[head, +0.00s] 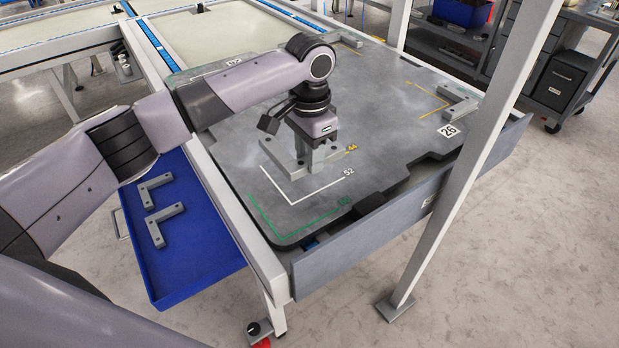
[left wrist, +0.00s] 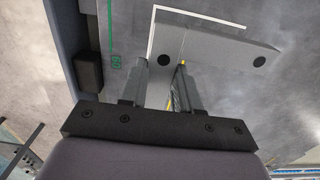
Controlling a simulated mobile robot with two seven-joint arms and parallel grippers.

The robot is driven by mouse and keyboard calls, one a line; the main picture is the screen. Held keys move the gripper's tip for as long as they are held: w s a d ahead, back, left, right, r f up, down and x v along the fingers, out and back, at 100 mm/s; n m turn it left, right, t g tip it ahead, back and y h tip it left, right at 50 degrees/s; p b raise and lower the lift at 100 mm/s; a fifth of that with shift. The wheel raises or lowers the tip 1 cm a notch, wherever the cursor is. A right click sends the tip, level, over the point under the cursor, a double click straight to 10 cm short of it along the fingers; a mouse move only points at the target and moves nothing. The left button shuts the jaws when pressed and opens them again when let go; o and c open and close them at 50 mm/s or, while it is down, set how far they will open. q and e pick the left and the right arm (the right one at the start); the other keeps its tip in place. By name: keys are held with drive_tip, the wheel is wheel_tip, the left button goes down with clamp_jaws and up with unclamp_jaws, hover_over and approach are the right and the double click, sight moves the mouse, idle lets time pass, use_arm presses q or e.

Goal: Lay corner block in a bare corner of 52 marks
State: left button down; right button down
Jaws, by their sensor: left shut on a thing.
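My left gripper (head: 306,146) is shut on a grey L-shaped corner block (head: 325,155), at the near part of the dark plate (head: 380,120). In the left wrist view the two fingers (left wrist: 166,78) pinch the block (left wrist: 222,42), which has dark round holes. The white 52 marks (head: 293,199) form a bare corner just in front of the block. Yellow 44 marks show partly beside the block; the rest is hidden. In the left wrist view a white line (left wrist: 151,22) runs along the block's edge. I cannot tell whether the block touches the plate. My right gripper is not in view.
Green marks (head: 277,231) lie nearer the plate's front corner, bare. A blue tray (head: 199,262) at left holds two corner blocks (head: 155,190) (head: 164,225). Another block (head: 459,106) lies at the plate's right. A grey post (head: 470,160) stands at right.

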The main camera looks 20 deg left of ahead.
sight(309, 188)
use_arm(q)
drive_tip(key=shift+f, duration=0.35)
wheel_tip(309, 188, down, 4)
drive_tip(key=shift+f+b, duration=0.15)
drive_tip(key=shift+b, duration=0.5)
drive_tip(key=shift+f, duration=0.4)
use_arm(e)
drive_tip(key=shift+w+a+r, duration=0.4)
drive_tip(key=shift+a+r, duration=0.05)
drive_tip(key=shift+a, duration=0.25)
use_arm(q)
drive_tip(key=c, duration=0.8)
unclamp_jaws()
drive_tip(key=shift+f, duration=0.15)
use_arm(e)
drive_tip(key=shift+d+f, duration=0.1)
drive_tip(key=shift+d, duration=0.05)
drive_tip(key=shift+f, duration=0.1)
